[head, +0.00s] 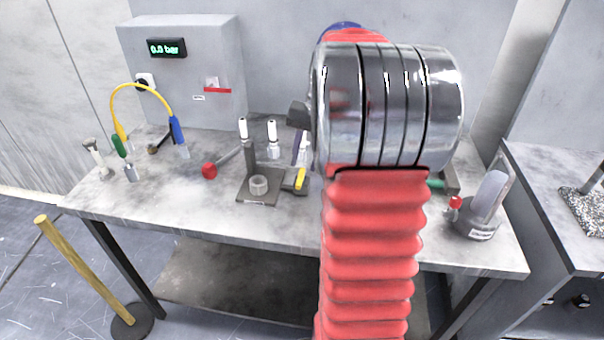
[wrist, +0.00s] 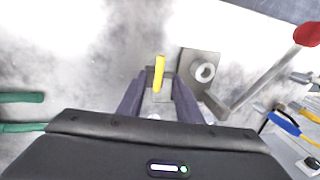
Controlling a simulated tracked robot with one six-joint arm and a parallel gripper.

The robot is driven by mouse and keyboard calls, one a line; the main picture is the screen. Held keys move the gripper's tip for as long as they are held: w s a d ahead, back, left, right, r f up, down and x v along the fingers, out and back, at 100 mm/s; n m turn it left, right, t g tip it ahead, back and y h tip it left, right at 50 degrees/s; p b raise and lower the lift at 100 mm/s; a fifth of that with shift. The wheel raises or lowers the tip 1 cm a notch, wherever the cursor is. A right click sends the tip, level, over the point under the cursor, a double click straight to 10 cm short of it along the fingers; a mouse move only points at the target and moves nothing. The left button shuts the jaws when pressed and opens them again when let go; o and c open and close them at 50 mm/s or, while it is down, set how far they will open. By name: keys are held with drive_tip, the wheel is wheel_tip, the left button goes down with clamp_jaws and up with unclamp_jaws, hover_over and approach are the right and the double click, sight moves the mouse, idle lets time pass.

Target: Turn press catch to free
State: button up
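The press catch is a yellow lever (head: 300,179) on a small grey block at the right side of the press (head: 258,196). In the wrist view the yellow catch (wrist: 160,70) points away from me, between and just ahead of my purple fingers. My gripper (wrist: 158,88) is open, with one finger on each side of the catch's block; I cannot tell whether either touches. The press's dark plate and pale ring (wrist: 205,72) lie just right of the fingers. In the head view my arm hides most of my gripper.
The press handle with its red knob (head: 209,171) reaches out left. White-capped bottles (head: 273,140) stand behind the press. A yellow hose (head: 140,88) arches at the left. A grey holder (head: 478,222) stands right. The front bench edge is clear.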

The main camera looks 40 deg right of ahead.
sight(299, 179)
drive_tip(key=f, duration=0.3)
drive_tip(key=w+f, duration=0.1)
drive_tip(key=f, duration=0.1)
drive_tip(key=shift+a+f, duration=0.3)
drive_tip(key=shift+a, duration=0.05)
drive_tip(key=shift+c, duration=0.6)
clamp_jaws()
